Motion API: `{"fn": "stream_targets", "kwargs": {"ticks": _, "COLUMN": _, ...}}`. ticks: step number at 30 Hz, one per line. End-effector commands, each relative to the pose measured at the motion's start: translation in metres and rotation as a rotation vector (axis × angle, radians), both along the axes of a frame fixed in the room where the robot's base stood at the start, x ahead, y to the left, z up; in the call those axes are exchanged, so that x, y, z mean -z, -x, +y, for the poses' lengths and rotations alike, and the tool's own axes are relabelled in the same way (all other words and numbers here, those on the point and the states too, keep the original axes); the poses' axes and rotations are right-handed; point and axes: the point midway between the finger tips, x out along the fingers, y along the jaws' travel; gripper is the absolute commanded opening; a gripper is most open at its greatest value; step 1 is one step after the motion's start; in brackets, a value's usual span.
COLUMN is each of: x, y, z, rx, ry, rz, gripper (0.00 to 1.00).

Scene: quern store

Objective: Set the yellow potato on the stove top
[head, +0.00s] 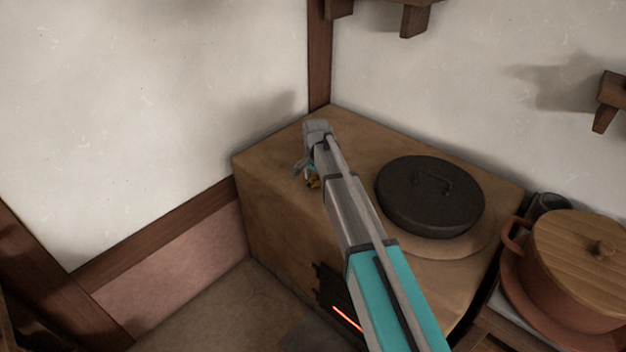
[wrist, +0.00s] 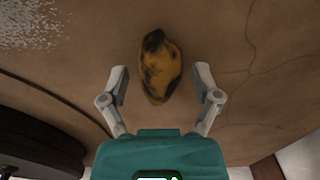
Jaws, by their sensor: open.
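The yellow potato (wrist: 160,68), mottled with dark patches, lies on the brown clay stove top (head: 268,162), near its left end. In the head view only a small yellowish bit of the potato (head: 314,184) shows beside my arm. My gripper (wrist: 161,74) is open, with one finger on each side of the potato and a visible gap to both. In the head view my gripper (head: 303,170) is low over the stove top, partly hidden by my arm.
A black lidded pan (head: 430,195) sits on the right part of the stove. An orange pot with a wooden lid (head: 590,245) stands further right. Walls close off the back. A glowing firebox opening (head: 345,315) is in the stove's front. Bare stove top surrounds the potato.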

Motion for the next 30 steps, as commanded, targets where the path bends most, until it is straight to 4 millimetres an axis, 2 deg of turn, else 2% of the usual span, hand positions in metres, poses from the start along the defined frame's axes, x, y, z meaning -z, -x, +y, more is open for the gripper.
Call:
{"fn": "stream_targets", "kwargs": {"ticks": 14, "x": -0.007, "y": 0.000, "z": 0.000, "rx": 0.000, "ry": 0.000, "rz": 0.000, "gripper": 0.82}}
{"fn": "stream_targets", "kwargs": {"ticks": 30, "x": -0.048, "y": 0.000, "z": 0.000, "rx": 0.000, "ry": 0.000, "rz": 0.000, "gripper": 0.82}}
